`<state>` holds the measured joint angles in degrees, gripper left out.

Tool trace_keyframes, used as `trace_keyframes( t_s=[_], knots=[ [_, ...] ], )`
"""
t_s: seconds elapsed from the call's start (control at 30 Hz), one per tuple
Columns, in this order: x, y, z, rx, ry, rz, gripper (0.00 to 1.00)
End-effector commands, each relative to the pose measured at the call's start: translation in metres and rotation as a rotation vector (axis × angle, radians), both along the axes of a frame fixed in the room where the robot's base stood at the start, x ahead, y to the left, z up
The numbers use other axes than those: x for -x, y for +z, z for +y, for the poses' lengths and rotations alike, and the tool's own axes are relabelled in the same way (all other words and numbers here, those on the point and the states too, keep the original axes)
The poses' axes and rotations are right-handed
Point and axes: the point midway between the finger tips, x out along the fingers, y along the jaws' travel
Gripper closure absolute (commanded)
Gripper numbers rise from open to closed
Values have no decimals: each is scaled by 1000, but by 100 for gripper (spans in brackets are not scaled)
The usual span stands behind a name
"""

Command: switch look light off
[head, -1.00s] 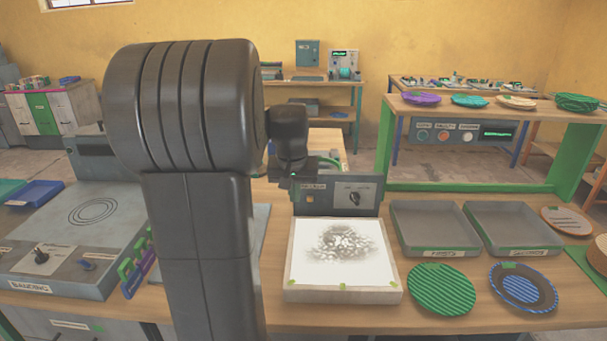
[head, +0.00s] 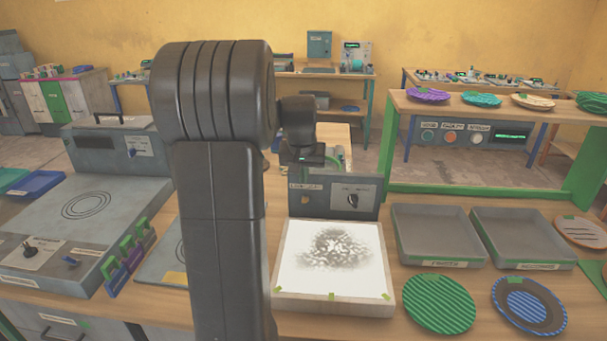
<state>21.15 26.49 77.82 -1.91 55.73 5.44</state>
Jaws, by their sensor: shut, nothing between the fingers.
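The look light is a flat box with a white, bright-looking top (head: 308,262) on the table, with a dark grainy patch on it. Behind it stands a dark control panel (head: 328,213). The panel carries a small orange-yellow square (head: 305,199) under a label at left and a dark rotary knob (head: 352,201) on a pale plate at right. My gripper (head: 308,165) is above and behind the panel's left half, shut and empty. Its fingertips are hard to make out, and I cannot tell whether it touches the panel. My arm fills the view left of the box.
Two grey trays (head: 437,262) (head: 520,266) sit right of the box. A green striped plate (head: 440,304) and a blue striped plate (head: 529,305) lie in front of them. A large grey machine (head: 100,205) stands at left. A green-framed shelf (head: 470,190) stands behind the trays.

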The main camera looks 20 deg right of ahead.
Motion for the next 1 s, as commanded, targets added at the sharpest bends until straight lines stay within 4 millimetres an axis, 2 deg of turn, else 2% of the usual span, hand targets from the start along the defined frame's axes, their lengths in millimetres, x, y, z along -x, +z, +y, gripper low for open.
trace_keyframes(
  t_s=[0.03,0.2,0.4,1.0],
  knots=[
    [-3,-11,-2,-2,0,6,100],
    [-12,-39,-6,-1,0,5,100],
    [-19,-60,-10,-1,0,2,100],
    [-21,-67,-10,4,0,-9,100]
  ],
)
